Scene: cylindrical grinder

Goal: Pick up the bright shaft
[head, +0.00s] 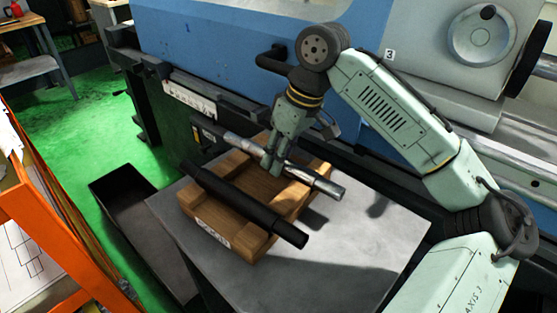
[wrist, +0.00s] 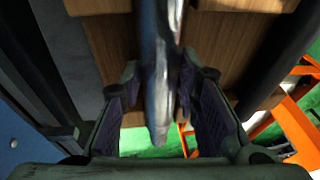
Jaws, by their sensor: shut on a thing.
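The bright shaft (head: 318,181) is a stepped, shiny metal bar lying across the wooden cradle (head: 247,247) in the head view. My gripper (head: 271,168) comes down from above and is shut on the shaft near its middle. In the wrist view the shaft (wrist: 158,55) runs between the two fingers of my gripper (wrist: 162,100), with the wooden cradle (wrist: 110,35) behind it. I cannot tell whether the shaft still touches the cradle.
A black shaft (head: 245,205) lies on the same cradle, beside the bright one. The cradle stands on a grey table (head: 340,255) with bare room at right. The blue grinder (head: 210,40) stands close behind. An orange rack (head: 50,225) is at left.

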